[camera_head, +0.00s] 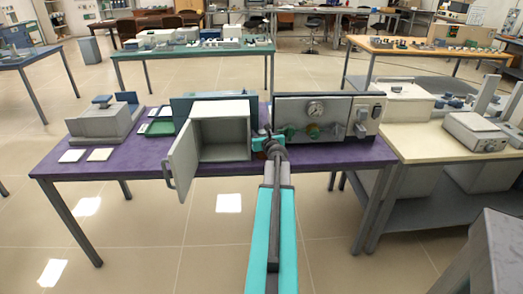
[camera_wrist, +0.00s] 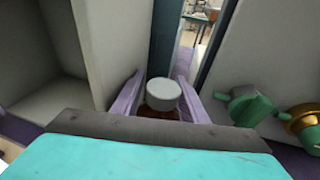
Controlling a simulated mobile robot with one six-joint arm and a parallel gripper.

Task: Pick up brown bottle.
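The brown bottle (camera_wrist: 158,113) shows in the wrist view as a white round cap (camera_wrist: 163,94) with a little brown below it. It stands between the two pale purple fingers of my gripper (camera_wrist: 160,90). The fingers are apart, one on each side of the bottle, with a narrow gap showing beside the cap. My gripper looks open. The lower part of the bottle is hidden by the gripper body. In the head view my gripper (camera_head: 268,143) is over the purple table, and I cannot make out the bottle behind it.
A furnace with its door open (camera_head: 221,135) stands close to the left of my gripper. A control panel unit with green knobs (camera_head: 325,115) stands close to the right. The purple table (camera_head: 120,165) has bare room at its front left.

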